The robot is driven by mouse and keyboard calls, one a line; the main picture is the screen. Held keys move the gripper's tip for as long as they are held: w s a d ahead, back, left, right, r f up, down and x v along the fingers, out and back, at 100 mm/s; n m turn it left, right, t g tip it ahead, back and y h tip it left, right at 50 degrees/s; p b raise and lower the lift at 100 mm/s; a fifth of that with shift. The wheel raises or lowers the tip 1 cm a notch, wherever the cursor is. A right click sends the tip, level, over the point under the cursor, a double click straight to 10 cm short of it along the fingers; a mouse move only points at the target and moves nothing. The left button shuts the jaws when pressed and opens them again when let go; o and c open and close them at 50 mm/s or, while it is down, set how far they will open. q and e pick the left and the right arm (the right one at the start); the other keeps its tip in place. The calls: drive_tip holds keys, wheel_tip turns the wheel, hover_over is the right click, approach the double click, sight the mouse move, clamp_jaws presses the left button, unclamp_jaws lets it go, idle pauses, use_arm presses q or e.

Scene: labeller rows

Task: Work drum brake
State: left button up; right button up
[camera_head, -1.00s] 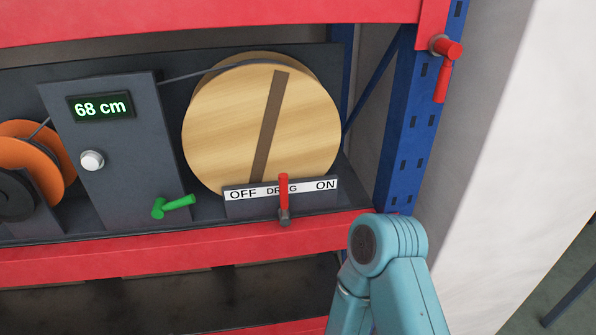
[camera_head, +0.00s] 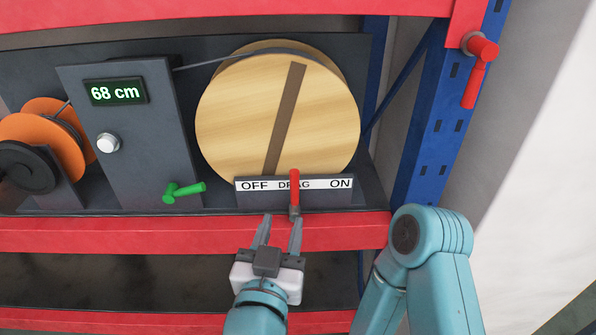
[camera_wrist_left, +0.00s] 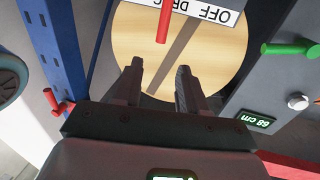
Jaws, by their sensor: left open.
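The red drag lever (camera_head: 295,188) stands upright on the OFF/ON label plate (camera_head: 328,184), between the two words, over DRAG. Behind it is the wooden drum (camera_head: 235,110) with a dark strap over its top and a brown stripe on its face. My left gripper (camera_head: 282,217) is open and empty, just below and in front of the lever, fingers pointing up toward it. In the left wrist view the lever (camera_wrist_left: 164,22) lies beyond the open fingertips (camera_wrist_left: 160,66), apart from them. My right gripper is not in view.
A grey panel left of the drum carries a display (camera_head: 115,92) reading 68 cm, a white knob (camera_head: 108,142) and a green lever (camera_head: 184,191). An orange reel (camera_head: 70,135) stands further left. A red shelf beam (camera_head: 80,235) runs below; a red crank (camera_head: 476,65) is on the blue post.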

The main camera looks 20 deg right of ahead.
sight(293, 179)
use_arm(q)
drive_tip(key=p+x, duration=0.4)
drive_tip(key=x, duration=0.9)
drive_tip(key=shift+w, duration=0.5)
drive_tip(key=shift+w+d, duration=0.1)
drive_tip(key=shift+d, duration=0.15)
clamp_jaws()
